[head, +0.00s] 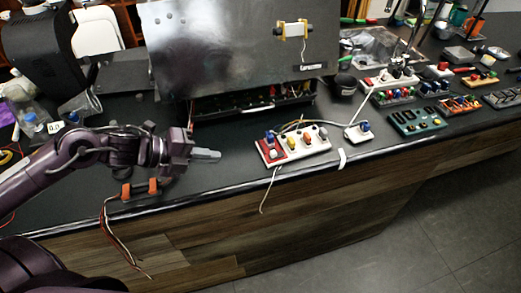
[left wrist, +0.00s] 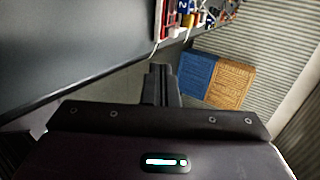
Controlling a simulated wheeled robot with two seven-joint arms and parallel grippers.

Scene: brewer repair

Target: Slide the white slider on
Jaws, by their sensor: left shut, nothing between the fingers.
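My left gripper (head: 207,154) is shut and empty, its fingers pointing right above the black counter. It also shows in the left wrist view (left wrist: 160,84), with the fingers together. To its right, apart from it, lies a white board (head: 302,146) with several coloured knobs and a red unit (head: 270,150) with a blue part at its left end. Part of this board shows at the top of the left wrist view (left wrist: 166,20). A white slider is too small to make out for certain. My right gripper is not in view.
A large metal panel (head: 220,50) stands behind, with a white block (head: 292,30) in yellow brackets. A small white box (head: 359,132) with a blue part sits right of the board. An orange-ended part (head: 140,188) with hanging wires lies near the counter's front edge. Several switch blocks (head: 416,121) fill the right.

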